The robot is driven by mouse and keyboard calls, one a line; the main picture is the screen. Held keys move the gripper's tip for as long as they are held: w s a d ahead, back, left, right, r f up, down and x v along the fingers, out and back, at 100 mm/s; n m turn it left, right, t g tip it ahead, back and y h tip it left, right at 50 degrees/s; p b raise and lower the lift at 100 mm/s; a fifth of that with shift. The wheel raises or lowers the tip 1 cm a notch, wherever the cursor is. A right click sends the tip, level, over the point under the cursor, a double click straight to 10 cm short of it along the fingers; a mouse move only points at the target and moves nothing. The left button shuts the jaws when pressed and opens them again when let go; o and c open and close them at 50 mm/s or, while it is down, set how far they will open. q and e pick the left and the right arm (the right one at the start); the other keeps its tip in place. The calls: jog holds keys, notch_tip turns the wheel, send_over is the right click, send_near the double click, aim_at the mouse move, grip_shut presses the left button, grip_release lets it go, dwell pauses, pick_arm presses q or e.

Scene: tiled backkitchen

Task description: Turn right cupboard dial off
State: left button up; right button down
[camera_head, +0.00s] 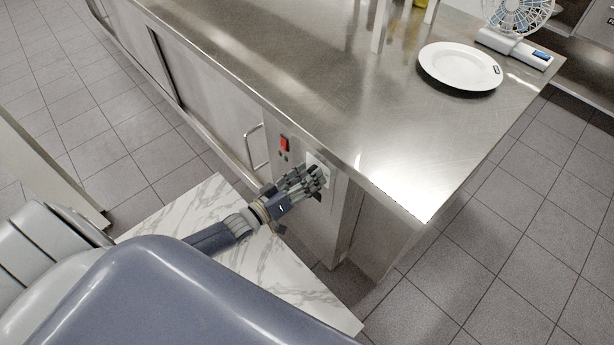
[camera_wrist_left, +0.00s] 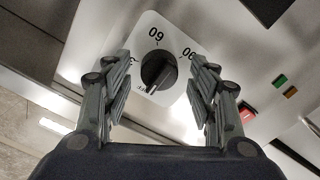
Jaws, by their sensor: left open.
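The cupboard dial is a round black knob (camera_wrist_left: 158,71) on a white plate with printed numbers, on the steel cupboard front. In the left wrist view it sits between the two fingers of my left gripper (camera_wrist_left: 152,88), which is open, with a finger on each side of it. I cannot tell whether either finger touches the knob. In the head view my left gripper (camera_head: 318,180) is at the cupboard front near its right corner and hides most of the dial; part of the white plate (camera_head: 316,160) shows. My right gripper is not in view.
A red switch (camera_head: 285,144) is left of the dial, beside a door handle (camera_head: 254,146). The steel counter (camera_head: 330,90) overhangs above. A white plate (camera_head: 460,67) and a fan (camera_head: 518,25) stand on it. A marble-patterned surface (camera_head: 285,275) lies below my arm.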

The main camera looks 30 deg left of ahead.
pick_arm(q)
jog(key=v, duration=1.2)
dwell(0.5)
